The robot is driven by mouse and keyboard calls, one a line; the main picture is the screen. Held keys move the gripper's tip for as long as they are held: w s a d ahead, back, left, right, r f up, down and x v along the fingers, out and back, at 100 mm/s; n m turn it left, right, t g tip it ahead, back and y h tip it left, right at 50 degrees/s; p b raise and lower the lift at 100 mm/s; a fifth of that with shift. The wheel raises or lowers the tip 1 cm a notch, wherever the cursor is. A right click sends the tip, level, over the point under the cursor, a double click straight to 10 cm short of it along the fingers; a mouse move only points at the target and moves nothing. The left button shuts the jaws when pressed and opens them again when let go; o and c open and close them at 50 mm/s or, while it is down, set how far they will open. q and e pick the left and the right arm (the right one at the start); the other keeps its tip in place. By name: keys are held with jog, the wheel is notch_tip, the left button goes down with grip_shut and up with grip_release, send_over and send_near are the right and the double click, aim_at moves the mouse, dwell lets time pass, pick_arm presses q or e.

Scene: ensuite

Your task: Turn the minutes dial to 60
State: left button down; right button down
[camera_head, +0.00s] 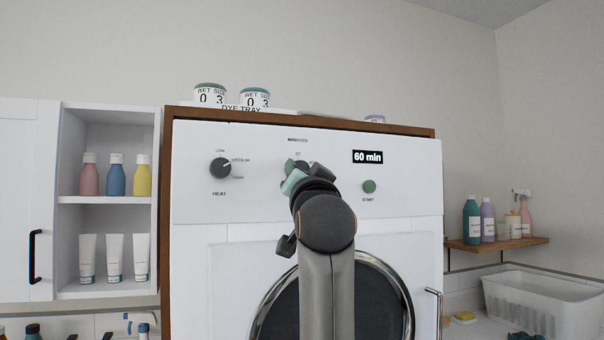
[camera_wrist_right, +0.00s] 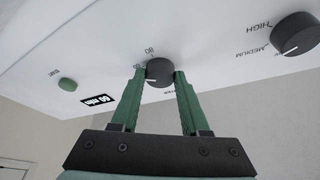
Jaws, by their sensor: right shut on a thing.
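The minutes dial (camera_head: 304,166) is a dark round knob in the middle of the white machine's panel, partly hidden by my right gripper in the head view. My right gripper (camera_head: 294,176) has green fingers closed on the dial. In the right wrist view the dial (camera_wrist_right: 159,72) sits between the two fingertips (camera_wrist_right: 160,78), one on each side, with its pointer partly hidden. The display (camera_head: 367,157) on the panel reads "60 min". It also shows upside down in the wrist view (camera_wrist_right: 97,100). My left gripper is not in view.
The heat dial (camera_head: 220,168) is left of the minutes dial, and the green start button (camera_head: 369,186) is to its right. A round door (camera_head: 388,290) lies below, behind my arm. Shelves (camera_head: 105,199) with bottles stand at left; a white basket (camera_head: 548,300) is at right.

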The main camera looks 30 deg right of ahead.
jog(key=shift+c, duration=1.9)
grip_release()
jog(key=shift+s, duration=0.1)
jog(key=b+v, duration=0.4)
jog(key=v, duration=0.8)
jog(key=shift+s+a+f, duration=0.1)
jog(key=shift+f, duration=0.05)
